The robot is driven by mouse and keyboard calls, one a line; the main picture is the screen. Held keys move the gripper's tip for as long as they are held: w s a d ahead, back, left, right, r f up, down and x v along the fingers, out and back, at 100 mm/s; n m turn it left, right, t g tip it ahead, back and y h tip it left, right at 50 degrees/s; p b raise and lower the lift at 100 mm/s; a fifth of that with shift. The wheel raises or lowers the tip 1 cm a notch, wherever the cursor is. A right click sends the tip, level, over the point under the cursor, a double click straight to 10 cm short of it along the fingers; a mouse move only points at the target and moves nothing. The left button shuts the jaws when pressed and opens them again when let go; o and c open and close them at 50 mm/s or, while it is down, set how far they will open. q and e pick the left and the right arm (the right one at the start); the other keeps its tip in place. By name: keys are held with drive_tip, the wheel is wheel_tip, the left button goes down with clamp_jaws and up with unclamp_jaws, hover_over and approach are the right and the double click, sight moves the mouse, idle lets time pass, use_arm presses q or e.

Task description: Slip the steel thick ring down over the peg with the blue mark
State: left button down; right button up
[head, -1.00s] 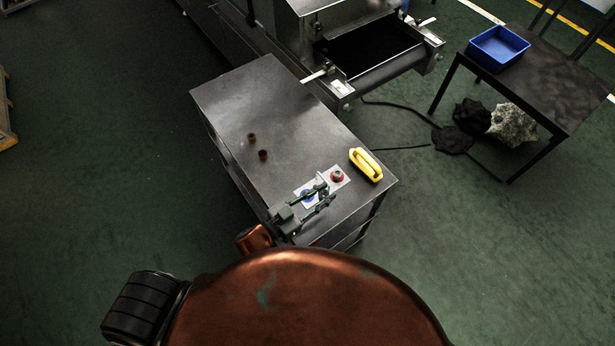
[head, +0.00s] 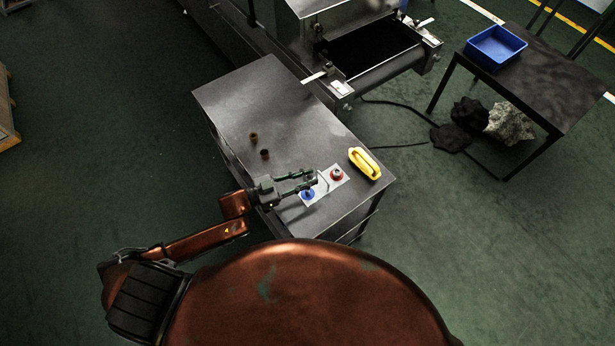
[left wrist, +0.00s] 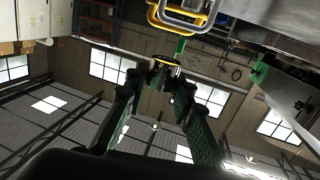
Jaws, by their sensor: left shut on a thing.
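My left gripper (head: 312,181) reaches in from the left over the near end of the steel table. Its jaws are shut on a small dark piece, likely the steel thick ring, whose shape is hard to make out in the head view. In the left wrist view the fingertips (left wrist: 166,66) close around it at the top middle. The blue mark (head: 308,195) lies on a pale plate, just below the fingertips in the picture. Its peg is too small to make out clearly. A red mark (head: 337,175) with a grey piece on it is at the plate's other end.
A yellow handled object (head: 365,163) lies right of the plate. Two small brown cylinders (head: 264,154) stand farther back on the table (head: 240,95). A dryer conveyor (head: 375,60) adjoins the far side. A blue bin (head: 496,47) sits on another table.

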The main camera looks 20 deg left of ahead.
use_arm(q)
drive_tip(key=b, duration=0.3)
hover_over(307, 191)
drive_tip(key=shift+f, duration=2.35)
drive_tip(key=shift+f+b, duration=0.35)
drive_tip(key=shift+f, duration=0.1)
drive_tip(key=shift+p, duration=0.3)
drive_tip(key=shift+f, duration=0.55)
drive_tip(key=shift+f+b, duration=0.45)
drive_tip(key=shift+f, duration=0.15)
